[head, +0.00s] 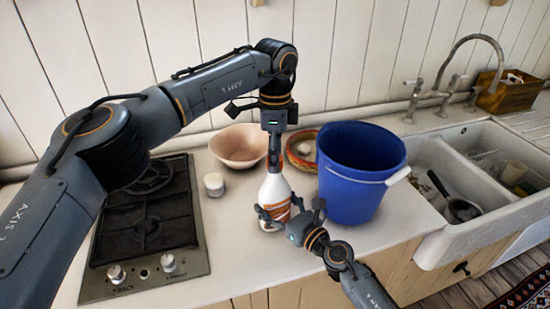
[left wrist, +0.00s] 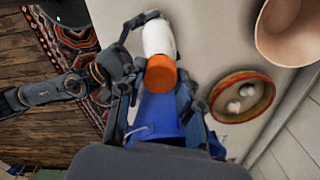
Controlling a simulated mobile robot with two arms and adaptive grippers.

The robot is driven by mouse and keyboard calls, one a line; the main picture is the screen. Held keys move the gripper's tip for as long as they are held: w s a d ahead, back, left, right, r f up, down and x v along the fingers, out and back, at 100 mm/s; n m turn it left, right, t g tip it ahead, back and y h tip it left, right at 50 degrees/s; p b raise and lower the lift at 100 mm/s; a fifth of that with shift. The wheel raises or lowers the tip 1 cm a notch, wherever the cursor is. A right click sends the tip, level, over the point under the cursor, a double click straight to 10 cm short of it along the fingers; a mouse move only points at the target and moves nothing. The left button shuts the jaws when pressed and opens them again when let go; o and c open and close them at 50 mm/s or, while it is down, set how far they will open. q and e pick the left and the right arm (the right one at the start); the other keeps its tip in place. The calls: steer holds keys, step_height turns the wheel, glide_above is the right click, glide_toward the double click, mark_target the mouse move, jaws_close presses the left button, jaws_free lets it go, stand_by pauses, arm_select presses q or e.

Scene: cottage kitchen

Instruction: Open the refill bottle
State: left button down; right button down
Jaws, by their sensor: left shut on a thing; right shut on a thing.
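The refill bottle (head: 273,187) is white with an orange-patterned label and stands upright on the worktop. My left gripper (head: 274,163) points down over its top and hides the cap in the head view. In the left wrist view the orange cap (left wrist: 161,74) sits between my left gripper's fingers (left wrist: 160,92), in line with the white bottle (left wrist: 158,38). I cannot tell whether cap and bottle are apart. My right gripper (head: 279,213) is shut around the lower part of the bottle from the front right.
A blue bucket (head: 350,190) stands close on the bottle's right. Behind are a pink bowl (head: 238,146) and a patterned dish (head: 300,160). A small white jar (head: 214,184) and a black hob (head: 147,225) lie left. A sink (head: 450,240) is at the right.

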arm_select(q)
steer(key=shift+r, duration=0.4)
arm_select(e)
steer(key=shift+f, duration=0.1)
arm_select(q)
steer(key=shift+r, duration=2.05)
arm_select(e)
jaws_free()
